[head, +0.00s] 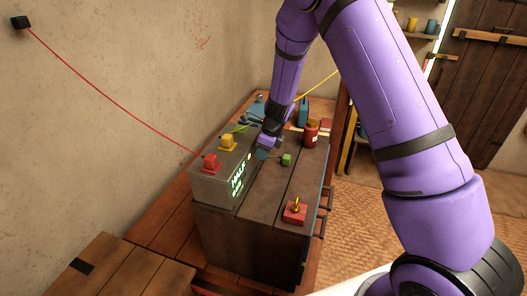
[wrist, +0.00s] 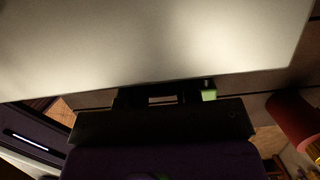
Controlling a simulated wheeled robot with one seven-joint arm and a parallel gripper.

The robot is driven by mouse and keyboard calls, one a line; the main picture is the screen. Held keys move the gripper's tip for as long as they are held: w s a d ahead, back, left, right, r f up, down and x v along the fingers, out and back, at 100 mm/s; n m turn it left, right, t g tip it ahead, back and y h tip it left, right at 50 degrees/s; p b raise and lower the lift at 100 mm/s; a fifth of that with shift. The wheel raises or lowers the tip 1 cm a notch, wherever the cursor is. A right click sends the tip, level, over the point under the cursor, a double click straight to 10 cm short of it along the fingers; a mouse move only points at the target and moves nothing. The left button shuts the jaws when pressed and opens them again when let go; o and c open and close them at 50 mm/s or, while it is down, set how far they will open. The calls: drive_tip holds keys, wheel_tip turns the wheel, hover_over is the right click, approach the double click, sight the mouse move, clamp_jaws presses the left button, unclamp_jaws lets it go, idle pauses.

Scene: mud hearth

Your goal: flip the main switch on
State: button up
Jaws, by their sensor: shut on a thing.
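A red block with a small yellow upright lever (head: 295,211) sits near the front right of the dark wooden cabinet top. A grey box (head: 210,188) with glowing lettering on its face stands along the cabinet's left side. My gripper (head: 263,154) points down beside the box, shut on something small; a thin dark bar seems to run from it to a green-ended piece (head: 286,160). The wrist view shows the fingers (wrist: 160,98) with the green end (wrist: 209,93) close by the right one. The grip itself is mostly hidden. I cannot tell which piece is the main switch.
Red (head: 211,163) and yellow (head: 228,142) plugs with cables stand on the grey box. A red jar (head: 311,132) stands behind the gripper on the right. A pale surface (wrist: 150,40) fills the upper wrist view. The cabinet top is clear between gripper and red block.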

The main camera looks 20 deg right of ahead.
drive_tip(key=o, duration=0.9)
drive_tip(key=v, duration=1)
drive_tip(key=shift+r, duration=0.35)
